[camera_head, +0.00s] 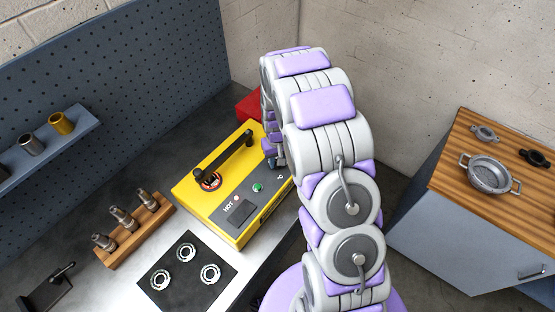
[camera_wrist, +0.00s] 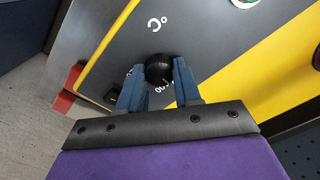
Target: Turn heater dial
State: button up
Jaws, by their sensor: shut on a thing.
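The yellow heater (camera_head: 226,190) sits on the bench in the head view, with a grey top panel marked HOT and °C and a black handle bar across it. In the wrist view, the black round heater dial (camera_wrist: 158,69) stands on the grey panel, below the °C mark. My gripper (camera_wrist: 158,80) has its two blue fingers on either side of the dial, shut on it. In the head view, my arm hides the dial and most of the gripper at the heater's right end.
A wooden block (camera_head: 138,230) with several metal parts and a black plate (camera_head: 187,276) with three rings are near the heater. A red object (camera_head: 249,105) lies behind it. A wooden-topped cabinet (camera_head: 470,190) with a metal pan stands at right.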

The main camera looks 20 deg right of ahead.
jog(key=shift+n, duration=0.3)
jog(key=o, duration=1)
jog(key=shift+o, duration=0.2)
notch_tip(320, 180, up, 17)
jog(key=shift+r, duration=0.15)
jog(key=shift+a, duration=0.1)
jog(key=s+a+g+b, duration=0.1)
jog(key=s+a+b, duration=0.1)
jog(key=s, duration=1.5)
jog(key=s+a+r+b, duration=0.1)
jog(key=s+a+b, duration=0.2)
jog(key=s, duration=1.5)
jog(key=shift+s+a+r+g+b, duration=0.3)
jog(key=shift+g+b, duration=0.1)
jog(key=shift+b, duration=0.6)
